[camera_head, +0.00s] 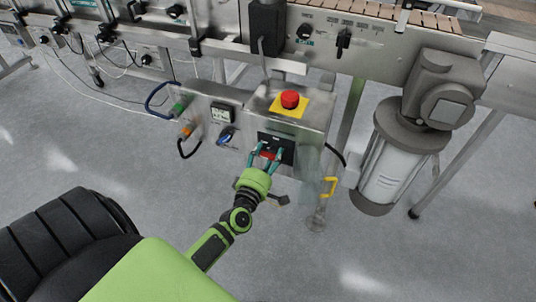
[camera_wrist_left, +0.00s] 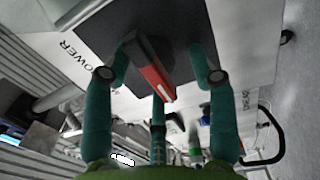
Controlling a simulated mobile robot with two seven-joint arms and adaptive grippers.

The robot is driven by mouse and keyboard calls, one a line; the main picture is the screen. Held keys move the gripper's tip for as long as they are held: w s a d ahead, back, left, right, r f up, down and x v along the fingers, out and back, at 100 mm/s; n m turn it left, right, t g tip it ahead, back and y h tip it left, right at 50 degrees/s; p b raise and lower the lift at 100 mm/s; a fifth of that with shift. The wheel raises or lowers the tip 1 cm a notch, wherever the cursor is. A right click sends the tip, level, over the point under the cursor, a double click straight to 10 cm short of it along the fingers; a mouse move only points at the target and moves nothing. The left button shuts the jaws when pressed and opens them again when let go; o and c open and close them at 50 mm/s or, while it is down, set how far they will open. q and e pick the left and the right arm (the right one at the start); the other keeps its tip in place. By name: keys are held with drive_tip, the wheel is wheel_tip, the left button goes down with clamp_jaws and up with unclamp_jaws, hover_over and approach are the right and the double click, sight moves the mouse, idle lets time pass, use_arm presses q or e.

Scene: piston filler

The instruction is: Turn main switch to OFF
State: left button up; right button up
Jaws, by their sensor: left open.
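The main switch is a black plate (camera_head: 286,143) on the front of the steel control box, with a red-fronted handle (camera_head: 267,155). In the left wrist view the plate (camera_wrist_left: 100,33) lies beside the word POWER, and the dark handle with its red face (camera_wrist_left: 155,78) sticks out towards the camera. My left gripper (camera_head: 266,150) is at the plate, its teal fingers open. In the left wrist view the fingers of the gripper (camera_wrist_left: 163,55) stand on both sides of the handle with gaps visible. My right gripper is not in view.
A red emergency stop button (camera_head: 290,99) on a yellow plate sits on top of the box. A small display (camera_head: 222,112) and a blue knob (camera_head: 227,135) are to the left. A motor (camera_head: 395,150) stands at right. A conveyor runs behind.

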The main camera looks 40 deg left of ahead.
use_arm(q)
drive_tip(key=v, duration=1.2)
